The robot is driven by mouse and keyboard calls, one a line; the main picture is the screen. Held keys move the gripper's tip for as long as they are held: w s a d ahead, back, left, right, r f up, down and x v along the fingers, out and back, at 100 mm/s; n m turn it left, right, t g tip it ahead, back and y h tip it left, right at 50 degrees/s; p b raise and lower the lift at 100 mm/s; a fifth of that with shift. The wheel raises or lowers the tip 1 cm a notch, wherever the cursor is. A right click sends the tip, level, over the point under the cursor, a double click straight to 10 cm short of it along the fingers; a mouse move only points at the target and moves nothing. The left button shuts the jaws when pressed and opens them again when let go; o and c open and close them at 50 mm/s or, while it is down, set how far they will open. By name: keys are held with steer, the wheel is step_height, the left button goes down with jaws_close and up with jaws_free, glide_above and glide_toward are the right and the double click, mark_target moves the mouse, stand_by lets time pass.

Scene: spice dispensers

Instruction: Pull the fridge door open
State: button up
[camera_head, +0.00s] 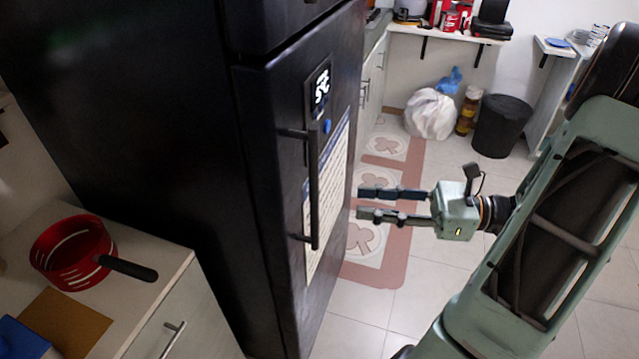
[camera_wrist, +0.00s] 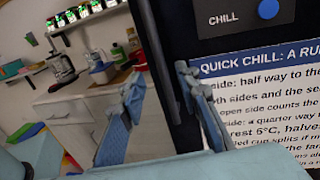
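The black fridge (camera_head: 130,110) stands at the left in the head view, its door (camera_head: 285,110) shut. A dark vertical bar handle (camera_head: 314,190) is mounted on the door, beside a printed sheet (camera_head: 335,165). My gripper (camera_head: 360,203) is open and empty, to the right of the handle, with its fingers pointing at the door. A visible gap lies between fingertips and handle. In the wrist view, the handle (camera_wrist: 163,65) appears between my two spread fingers, and the sheet (camera_wrist: 265,100) shows at the right.
A counter (camera_head: 165,255) with a red pan (camera_head: 70,252) stands left of the fridge. A white bag (camera_head: 431,114) and a black bin (camera_head: 502,125) stand by the back wall. A patterned mat (camera_head: 385,225) lies on the floor. Floor in front of the door looks clear.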

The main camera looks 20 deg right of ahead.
mark_target(316, 215)
steer(key=x, duration=1)
steer(key=shift+a, duration=0.35)
steer(key=shift+w, duration=0.1)
steer(key=shift+c, duration=0.2)
jaws_close()
